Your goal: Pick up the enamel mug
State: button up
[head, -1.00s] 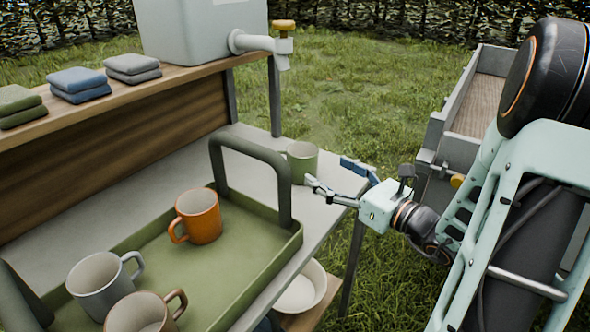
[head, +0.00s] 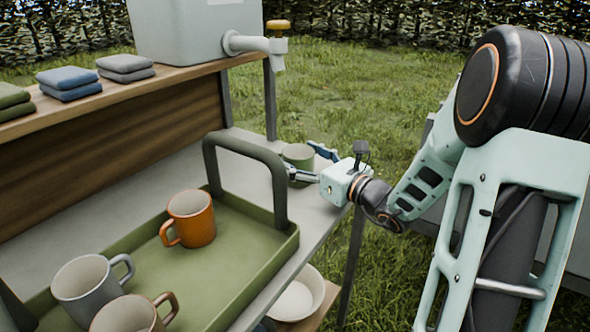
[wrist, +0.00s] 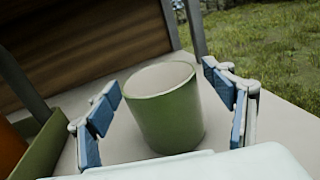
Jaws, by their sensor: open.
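A green enamel mug (head: 299,158) with a pale inside stands upright on the grey table top, just beyond the right end of the green tray. It also shows in the wrist view (wrist: 168,115), in the middle. My gripper (head: 306,163) is open at the mug. In the wrist view its blue-padded fingers (wrist: 165,112) stand on either side of the mug, with gaps on both sides. The mug's lower front is partly hidden by my gripper in the head view. I see no handle on it.
The green tray (head: 262,262) with its tall handle (head: 279,190) is close to the left of the mug. It holds an orange mug (head: 192,220), a grey mug (head: 85,285) and a brown mug (head: 130,315). A water container's tap (head: 262,45) overhangs the shelf behind.

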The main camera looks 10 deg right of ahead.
jog(key=c, duration=1.5)
